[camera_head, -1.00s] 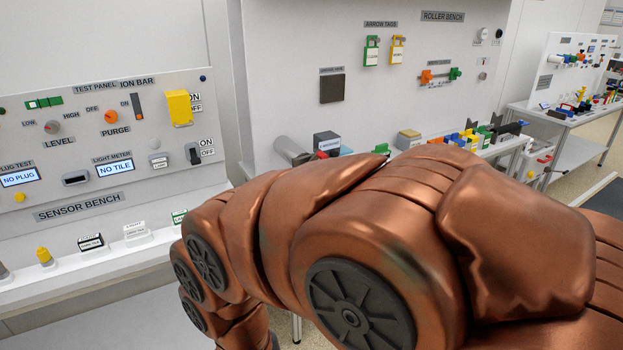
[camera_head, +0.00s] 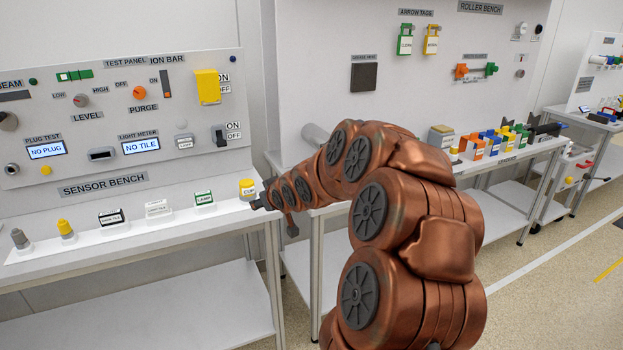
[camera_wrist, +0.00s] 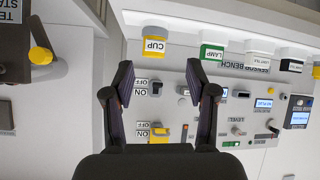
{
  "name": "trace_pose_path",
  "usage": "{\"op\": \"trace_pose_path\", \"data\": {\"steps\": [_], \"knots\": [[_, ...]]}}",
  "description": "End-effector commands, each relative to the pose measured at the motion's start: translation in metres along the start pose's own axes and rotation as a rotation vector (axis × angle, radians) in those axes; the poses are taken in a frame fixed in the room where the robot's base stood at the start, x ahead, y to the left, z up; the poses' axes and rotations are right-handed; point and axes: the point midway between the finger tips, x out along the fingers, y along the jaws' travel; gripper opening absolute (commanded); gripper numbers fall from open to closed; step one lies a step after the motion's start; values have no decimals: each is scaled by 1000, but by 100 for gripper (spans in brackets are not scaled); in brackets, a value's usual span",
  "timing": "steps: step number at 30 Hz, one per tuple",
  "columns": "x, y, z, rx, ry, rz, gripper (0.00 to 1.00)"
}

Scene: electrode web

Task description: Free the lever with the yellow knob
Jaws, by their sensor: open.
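In the wrist view a yellow knob-like piece (camera_wrist: 41,56) sits on a rounded grey body at the left edge. I cannot tell for sure that it is the lever's knob, nor what holds it. A yellow block-shaped cover (camera_head: 208,87) stands on the sensor bench panel beside an ON/OFF label; what is behind it is hidden. A black lever (camera_head: 219,135) is below it. My gripper (camera_wrist: 158,76) is open and empty, its fingers apart facing the panel. In the head view my gripper (camera_head: 264,198) is near the bench's right front corner, beside the yellow cup piece (camera_head: 247,187).
The sensor bench shelf (camera_head: 140,233) holds several small labelled pieces, including a green lamp piece (camera_head: 204,198). The roller bench to the right bears a grey cylinder (camera_head: 315,135) and several coloured blocks behind my arm. The floor (camera_head: 560,265) at right is open.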

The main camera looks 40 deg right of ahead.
Motion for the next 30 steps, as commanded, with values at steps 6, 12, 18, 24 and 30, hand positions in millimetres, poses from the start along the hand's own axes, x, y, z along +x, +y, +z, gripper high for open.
{"op": "trace_pose_path", "data": {"steps": [6, 12, 18, 24, 30], "knots": [[47, 94, 1, 24, 254, 79, 57], [55, 166, 11, 17, 448, 147, 57], [52, 202, 22, 8, 548, 181, 57], [54, 210, 19, 2, 571, 188, 57], [73, 212, 9, 3, 567, 186, 57]]}}
